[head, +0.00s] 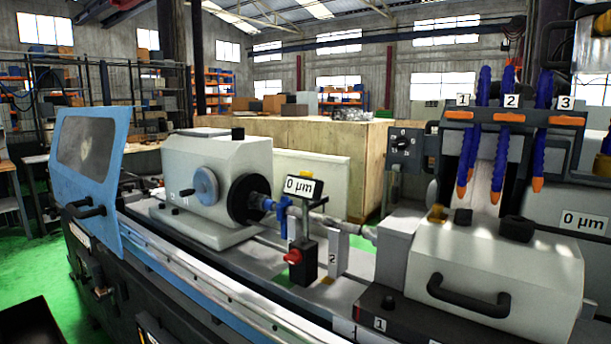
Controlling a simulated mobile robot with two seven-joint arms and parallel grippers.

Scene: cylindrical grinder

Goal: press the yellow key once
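Neither of my grippers is in the head view.
The grinder fills the foreground, with a blue guard (88,165) at left, a grey headstock (215,180), a gauge reading 0 µm (304,187) and a white cover with a black handle (468,297). Green floor shows at lower left.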

